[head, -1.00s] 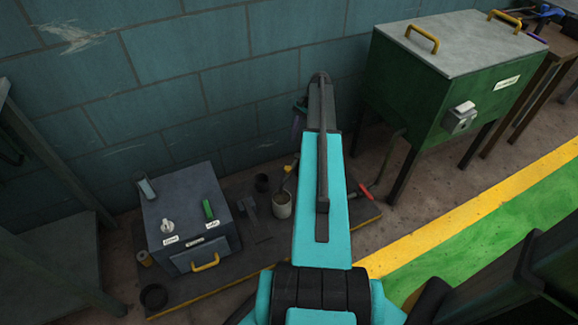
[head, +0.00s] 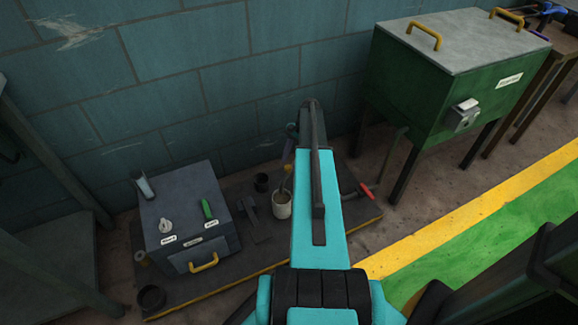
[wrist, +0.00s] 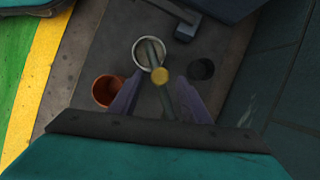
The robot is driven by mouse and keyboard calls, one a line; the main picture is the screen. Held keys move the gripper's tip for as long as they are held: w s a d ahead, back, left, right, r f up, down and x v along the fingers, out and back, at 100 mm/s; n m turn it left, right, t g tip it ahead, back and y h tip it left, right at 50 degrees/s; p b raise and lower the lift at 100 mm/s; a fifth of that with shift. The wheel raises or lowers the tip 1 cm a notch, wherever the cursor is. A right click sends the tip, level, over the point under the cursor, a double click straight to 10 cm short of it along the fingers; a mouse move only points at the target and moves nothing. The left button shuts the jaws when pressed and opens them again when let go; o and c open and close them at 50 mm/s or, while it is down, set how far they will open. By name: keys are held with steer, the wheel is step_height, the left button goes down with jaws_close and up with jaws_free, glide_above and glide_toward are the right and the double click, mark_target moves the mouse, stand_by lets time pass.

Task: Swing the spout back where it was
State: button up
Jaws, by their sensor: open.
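My gripper (wrist: 160,79) is open in the wrist view, its two purple fingers apart on either side of a grey rod with a round yellow end (wrist: 159,75). The rod rises from a pale cup (wrist: 148,46); no finger clearly touches it. In the head view my arm hides most of the gripper, and the pale cup (head: 281,206) stands just left of the arm. A grey box (head: 180,205) there has a pale knob (head: 166,226), a green lever (head: 207,209) and a short grey tube (head: 145,187) at its back left corner. I cannot tell which part is the spout.
An orange cup (wrist: 106,90) and a dark cup (wrist: 201,69) stand near the pale cup. A red-handled tool (head: 364,190) lies right of my arm. A green cabinet (head: 450,80) stands at the right, and the wall (head: 220,90) is close behind.

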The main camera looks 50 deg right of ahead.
steer(key=shift+x, duration=1.1)
steer(key=shift+c, duration=0.3)
jaws_close()
